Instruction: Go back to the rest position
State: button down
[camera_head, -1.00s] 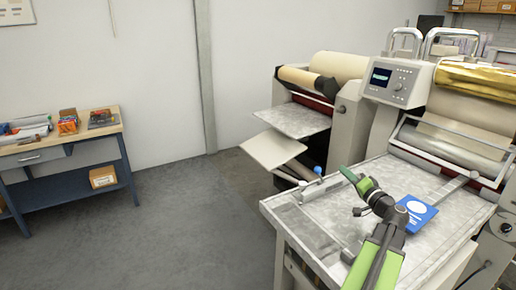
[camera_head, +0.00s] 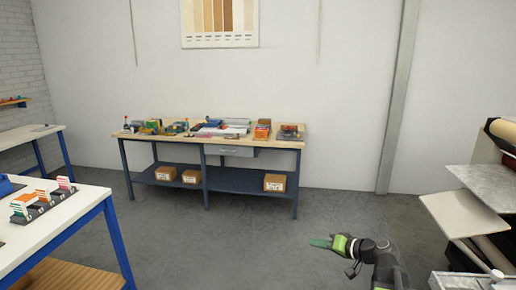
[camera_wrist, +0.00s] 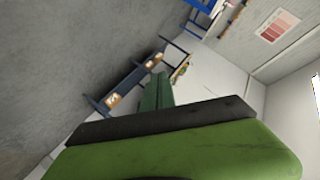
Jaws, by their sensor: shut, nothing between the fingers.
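My gripper (camera_head: 322,243) is stretched out to the left over open grey floor in the head view, at the lower middle right. Its green fingers are together and hold nothing. In the wrist view the green fingers (camera_wrist: 155,92) point up the picture, with the workbench beyond them. My gripper touches nothing that I can see.
A workbench (camera_head: 290,143) with several items on top stands against the back wall. A white table (camera_head: 70,217) with blue legs and card holders is at left. A machine with a sloping tray (camera_head: 468,213) is at right. The floor (camera_head: 240,245) between is clear.

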jog(key=s+a+f+n+g+h, duration=0.2)
jog(key=s+a+f+g, duration=0.25)
jog(key=a, duration=0.45)
jog(key=s+a+f+n+g+h, duration=0.1)
jog(key=s+a+f+n+g, duration=0.15)
jog(key=s+a+f, duration=0.45)
jog(key=s+d+f+m+g+h, duration=0.1)
jog(key=d+h, duration=0.2)
jog(key=d, duration=0.1)
jog(key=s+d+f+m+g+h, duration=0.1)
jog(key=s+d+m+g+h, duration=0.1)
jog(key=d, duration=0.3)
jog(key=shift+s+f+h, duration=0.25)
jog(key=shift+s+h, duration=0.05)
jog(key=shift+h, duration=0.2)
